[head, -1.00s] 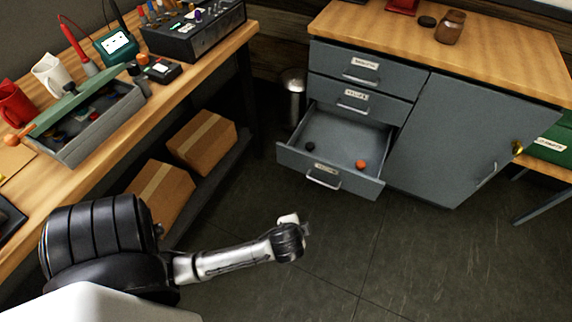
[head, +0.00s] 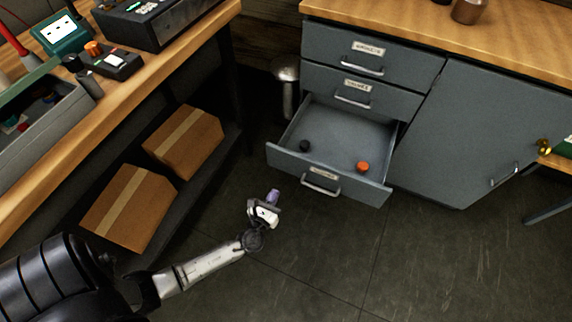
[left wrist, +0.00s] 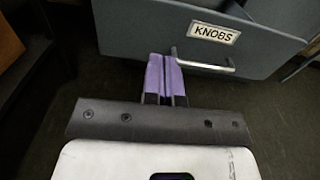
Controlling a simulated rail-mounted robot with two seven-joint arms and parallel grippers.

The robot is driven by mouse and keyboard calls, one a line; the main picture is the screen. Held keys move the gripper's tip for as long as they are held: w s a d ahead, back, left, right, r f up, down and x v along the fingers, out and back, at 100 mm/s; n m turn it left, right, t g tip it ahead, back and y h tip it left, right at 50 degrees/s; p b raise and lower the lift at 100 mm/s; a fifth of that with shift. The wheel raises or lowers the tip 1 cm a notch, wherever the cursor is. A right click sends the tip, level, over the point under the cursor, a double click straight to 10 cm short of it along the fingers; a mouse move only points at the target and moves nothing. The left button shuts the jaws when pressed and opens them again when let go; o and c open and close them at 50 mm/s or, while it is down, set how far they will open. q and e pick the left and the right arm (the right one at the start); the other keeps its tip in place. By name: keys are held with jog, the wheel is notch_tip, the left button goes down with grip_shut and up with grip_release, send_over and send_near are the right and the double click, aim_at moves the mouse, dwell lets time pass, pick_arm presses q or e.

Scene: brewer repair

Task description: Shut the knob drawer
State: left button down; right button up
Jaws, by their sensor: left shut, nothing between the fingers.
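The knob drawer (head: 333,179) is the bottom drawer of the grey cabinet and stands pulled out. Inside it lie an orange knob (head: 362,167) and a dark knob (head: 305,146). In the left wrist view its front (left wrist: 258,48) carries a "KNOBS" label (left wrist: 213,33) and a bar handle (left wrist: 205,66). My left gripper (head: 273,197) is shut and empty, its purple fingers in front of the drawer front, low and left of the handle in the head view. In the left wrist view the fingertips (left wrist: 166,60) appear by the handle's left end; I cannot tell whether they touch. My right gripper is not in view.
Two upper drawers (head: 335,90) and the cabinet door (head: 465,135) are shut. Cardboard boxes (head: 130,208) sit on a low shelf under the left workbench. The floor (head: 400,260) before the drawer is clear.

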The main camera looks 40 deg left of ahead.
aim_at(294, 157)
pick_arm(q)
jog(key=b+x, duration=0.4)
jog(key=x, duration=0.9)
jog(key=shift+w+a, duration=0.2)
jog(key=shift+w, duration=0.1)
jog(key=shift+w+a, duration=0.15)
jog(key=shift+w, duration=0.2)
